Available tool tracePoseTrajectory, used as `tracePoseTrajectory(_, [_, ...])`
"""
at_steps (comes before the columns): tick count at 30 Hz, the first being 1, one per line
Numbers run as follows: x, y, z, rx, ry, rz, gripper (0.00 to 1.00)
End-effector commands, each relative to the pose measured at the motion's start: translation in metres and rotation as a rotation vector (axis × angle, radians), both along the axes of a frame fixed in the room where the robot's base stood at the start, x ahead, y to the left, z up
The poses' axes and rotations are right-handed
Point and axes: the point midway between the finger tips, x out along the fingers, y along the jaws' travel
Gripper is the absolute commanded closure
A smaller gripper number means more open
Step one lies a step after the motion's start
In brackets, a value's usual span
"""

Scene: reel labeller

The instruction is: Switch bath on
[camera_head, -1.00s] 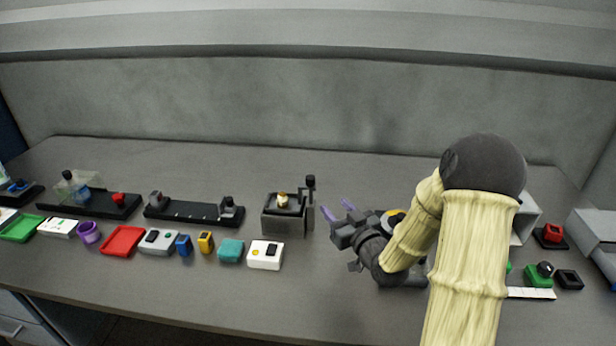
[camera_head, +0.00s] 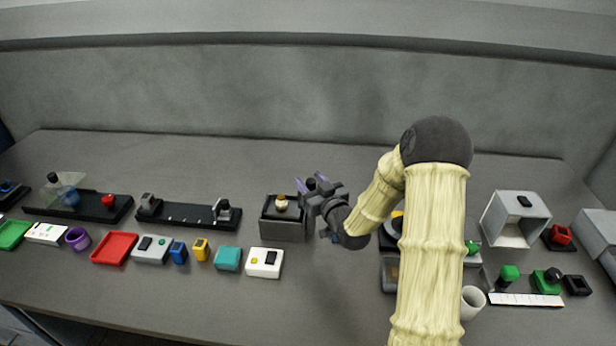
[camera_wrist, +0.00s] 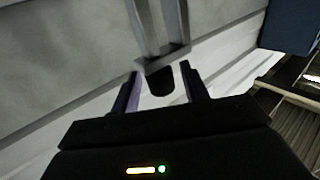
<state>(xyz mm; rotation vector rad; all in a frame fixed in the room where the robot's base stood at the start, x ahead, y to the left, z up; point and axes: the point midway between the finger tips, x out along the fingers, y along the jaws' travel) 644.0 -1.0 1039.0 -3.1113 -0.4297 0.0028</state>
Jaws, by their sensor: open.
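No thing in view is clearly marked as the bath. A dark grey box (camera_head: 283,226) with a cream-topped knob stands mid-table; a black-knobbed lever at its right side is now hidden by my gripper (camera_head: 313,184). My gripper is open beside the box's upper right. In the wrist view, a dark knob (camera_wrist: 160,81) on a grey bar lies between the open fingers (camera_wrist: 163,88), not clamped. A white box (camera_head: 264,263) with a black switch and a yellow spot sits in front. A grey box (camera_head: 151,249) with a black switch and a green button sits further left.
A teal block (camera_head: 228,259), yellow block (camera_head: 201,250), blue block (camera_head: 178,252) and red tray (camera_head: 114,249) line the front. A black rail fixture (camera_head: 188,214) lies behind them. A grey open box (camera_head: 515,219) stands right. My arm hides part of the right side.

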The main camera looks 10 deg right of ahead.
Motion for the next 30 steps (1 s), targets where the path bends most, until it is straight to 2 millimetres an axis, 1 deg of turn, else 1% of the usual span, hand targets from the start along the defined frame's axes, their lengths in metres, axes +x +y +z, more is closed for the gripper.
tracePoseTrajectory(7, [0.0,0.002,0.0,0.0,0.0,0.002,0.55])
tracePoseTrajectory(9, [0.0,0.002,0.0,0.0,0.0,0.002,0.69])
tracePoseTrajectory(11, [0.0,0.002,0.0,0.0,0.0,0.002,0.81])
tracePoseTrajectory(12, [0.0,0.002,0.0,0.0,0.0,0.002,0.89])
tracePoseTrajectory(14, [0.0,0.002,0.0,0.0,0.0,0.002,1.0])
tracePoseTrajectory(19, [0.0,0.001,-0.001,0.0,0.0,0.002,1.0])
tracePoseTrajectory(22, [0.0,0.001,-0.005,-0.001,0.0,0.002,1.0])
tracePoseTrajectory(26, [0.0,0.002,-0.016,-0.001,0.0,0.002,1.0])
tracePoseTrajectory(30, [0.0,0.001,-0.032,-0.002,0.0,0.002,1.0])
